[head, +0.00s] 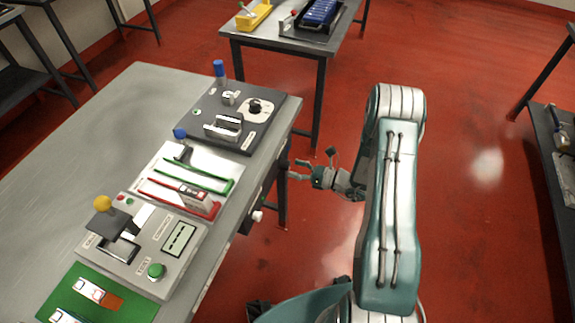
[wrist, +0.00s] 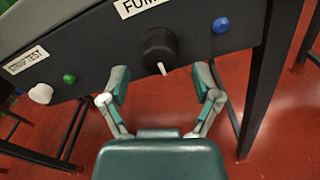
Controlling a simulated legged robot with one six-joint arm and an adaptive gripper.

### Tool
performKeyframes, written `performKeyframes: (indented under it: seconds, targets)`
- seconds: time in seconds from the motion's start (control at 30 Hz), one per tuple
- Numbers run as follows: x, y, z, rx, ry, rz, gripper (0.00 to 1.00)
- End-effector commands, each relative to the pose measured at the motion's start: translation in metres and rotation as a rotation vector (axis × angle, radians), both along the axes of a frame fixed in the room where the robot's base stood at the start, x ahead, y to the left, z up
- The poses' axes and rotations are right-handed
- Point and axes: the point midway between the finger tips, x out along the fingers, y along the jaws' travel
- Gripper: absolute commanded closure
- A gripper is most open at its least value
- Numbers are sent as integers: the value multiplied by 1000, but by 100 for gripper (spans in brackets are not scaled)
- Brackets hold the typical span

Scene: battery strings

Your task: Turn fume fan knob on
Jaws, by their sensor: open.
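The fume fan knob (wrist: 160,50) is a black round knob on the bench's front panel, under a partly cut-off label (wrist: 138,6) reading "FUM". A white pointer line on it points down, slightly right, in the wrist view. My gripper (wrist: 160,78) is open, with one finger on each side of the knob in the picture; I cannot tell whether either touches it. In the head view my gripper (head: 294,171) is at the bench's right edge, where the knob is hard to make out.
A blue button (wrist: 220,25) is right of the knob. A dark bench leg (wrist: 268,75) stands at the right. The bench (head: 85,135) carries several devices.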

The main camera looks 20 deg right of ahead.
Motion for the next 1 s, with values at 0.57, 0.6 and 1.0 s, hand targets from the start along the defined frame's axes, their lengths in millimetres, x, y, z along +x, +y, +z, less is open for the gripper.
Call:
performKeyframes:
  seconds: [0.57,0.6,1.0]
  targets:
    - [16,23,0,-1,0,0,37]
    - [16,23,0,-1,0,0,55]
    - [17,22,0,-7,-7,-2,100]
